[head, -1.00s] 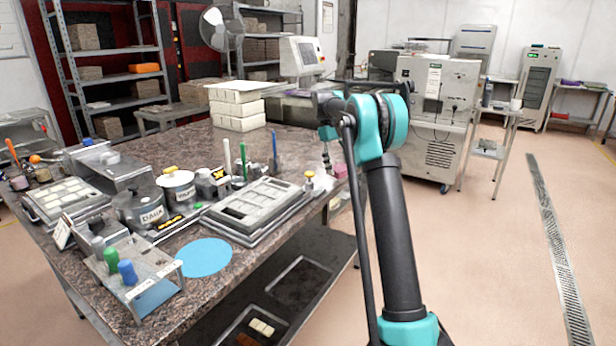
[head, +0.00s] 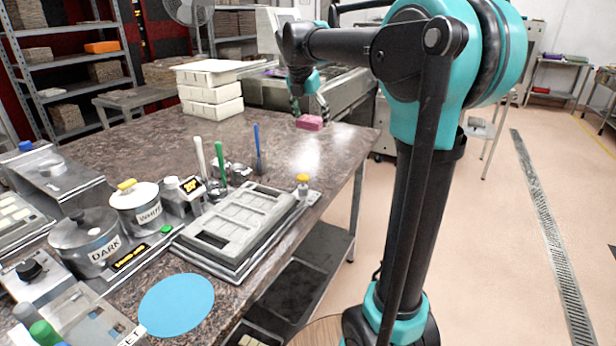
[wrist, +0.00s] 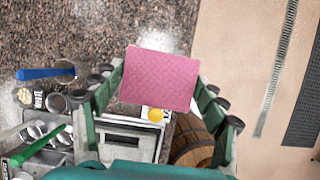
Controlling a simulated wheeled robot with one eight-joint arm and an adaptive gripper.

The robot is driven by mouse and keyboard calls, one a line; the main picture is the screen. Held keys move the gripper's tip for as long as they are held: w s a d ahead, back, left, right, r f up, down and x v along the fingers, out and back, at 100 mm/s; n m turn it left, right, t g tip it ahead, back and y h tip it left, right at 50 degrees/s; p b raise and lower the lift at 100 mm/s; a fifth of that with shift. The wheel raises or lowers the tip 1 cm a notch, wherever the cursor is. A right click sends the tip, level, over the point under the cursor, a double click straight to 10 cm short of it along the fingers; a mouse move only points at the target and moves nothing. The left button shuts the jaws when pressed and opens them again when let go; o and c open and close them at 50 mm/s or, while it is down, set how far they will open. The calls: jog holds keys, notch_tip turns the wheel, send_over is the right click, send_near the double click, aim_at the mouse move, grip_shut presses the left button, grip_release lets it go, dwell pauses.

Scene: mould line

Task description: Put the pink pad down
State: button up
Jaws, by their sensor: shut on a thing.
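The pink pad (head: 310,122) is a small flat block. In the head view it is at my gripper's fingertips, over the right part of the brown stone worktop (head: 120,150). In the wrist view the pink pad (wrist: 160,78) lies between the two green fingers of my gripper (wrist: 158,92), its textured face toward the camera. My gripper (head: 308,108) is shut on the pad.
A blue-handled tool (head: 257,148) and a yellow-topped stamp (head: 303,182) stand near. A grey mould (head: 240,225) lies at the front edge, beside a blue round mat (head: 177,305). White blocks (head: 212,95) are stacked behind.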

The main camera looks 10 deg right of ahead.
aim_at(313, 180)
notch_tip(313, 180, down, 20)
jog(key=shift+r, duration=0.1)
dwell(0.5)
jog(key=o, duration=1.1)
